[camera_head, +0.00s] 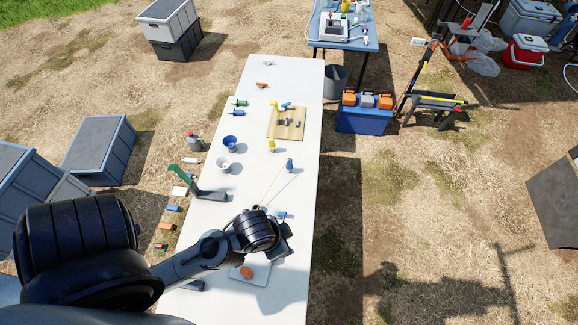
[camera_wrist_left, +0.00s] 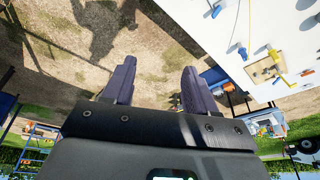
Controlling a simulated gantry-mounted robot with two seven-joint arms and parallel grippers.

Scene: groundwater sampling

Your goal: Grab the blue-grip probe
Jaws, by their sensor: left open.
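Several blue items are on the white table (camera_head: 228,180), and I cannot tell for certain which one is the blue-grip probe. A small upright blue-topped item (camera_head: 290,164) stands near the table's right edge beside a thin yellow line. It also shows in the left wrist view (camera_wrist_left: 243,53). A blue-handled item (camera_head: 237,113) lies near the left edge, next to a green-handled one (camera_head: 240,102). Another small blue item (camera_head: 281,215) lies just beyond my left gripper (camera_head: 286,240). In the wrist view the left gripper (camera_wrist_left: 160,76) is open and empty. My right gripper is not in view.
A wooden board (camera_head: 297,123) with small parts lies mid-table. An orange item (camera_head: 246,272) lies on a pale plate below my wrist.

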